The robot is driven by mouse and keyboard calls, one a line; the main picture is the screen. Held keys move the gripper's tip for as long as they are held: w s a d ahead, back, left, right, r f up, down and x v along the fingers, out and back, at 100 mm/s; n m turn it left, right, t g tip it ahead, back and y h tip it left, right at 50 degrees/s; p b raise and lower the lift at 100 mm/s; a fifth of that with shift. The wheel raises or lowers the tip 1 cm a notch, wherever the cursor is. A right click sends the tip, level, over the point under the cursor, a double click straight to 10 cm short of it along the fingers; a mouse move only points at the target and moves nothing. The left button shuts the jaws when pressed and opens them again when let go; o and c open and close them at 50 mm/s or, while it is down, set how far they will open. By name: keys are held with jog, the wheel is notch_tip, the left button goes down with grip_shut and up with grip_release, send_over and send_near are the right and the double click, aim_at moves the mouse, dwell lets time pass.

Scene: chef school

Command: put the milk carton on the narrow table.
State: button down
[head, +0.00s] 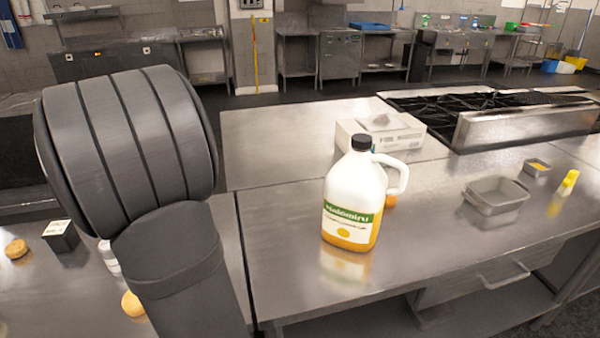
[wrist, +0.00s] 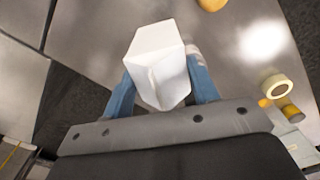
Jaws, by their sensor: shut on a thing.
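In the wrist view my gripper (wrist: 163,88) has its two blue fingers shut on either side of a white carton (wrist: 158,50), which I take to be the milk carton. Its plain, faceted end faces the camera, and a grey metal surface shows beyond it. I cannot tell how far above that surface it is. In the head view my arm fills the left foreground, and the gripper and carton are hidden. A steel table (head: 290,225) lies right of my arm; I cannot tell which surface is the narrow table.
On the steel table stand a large white-and-orange jug (head: 352,195), a white box (head: 395,135), a grey tray (head: 497,190) and a yellow bottle (head: 568,182). A stove (head: 520,125) is behind. At left are a bun (head: 16,249) and a dark box (head: 61,238).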

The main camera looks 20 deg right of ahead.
jog(key=w+d+m, duration=0.2)
jog(key=w+d, duration=0.3)
jog(key=d, duration=1.2)
jog(key=w+d+m, duration=0.3)
jog(key=w+d, duration=0.1)
jog(key=d, duration=1.4)
jog(key=w+d+m, duration=0.2)
jog(key=w+d, duration=0.3)
jog(key=d, duration=1.2)
jog(key=s+d, duration=0.5)
jog(key=d, duration=0.3)
jog(key=s+d, duration=0.5)
jog(key=d, duration=0.2)
jog(key=s+d+m, duration=0.1)
jog(key=s+d, duration=0.3)
jog(key=s, duration=0.4)
jog(key=s+d+r+m, duration=0.1)
jog(key=s+d+m, duration=0.15)
jog(key=s, duration=0.45)
jog(key=s+d+m, duration=0.1)
jog(key=s+d, duration=0.3)
jog(key=s, duration=0.4)
jog(key=w+f, duration=1.1)
jog(key=shift+w+a, duration=0.15)
jog(key=shift+a, duration=0.15)
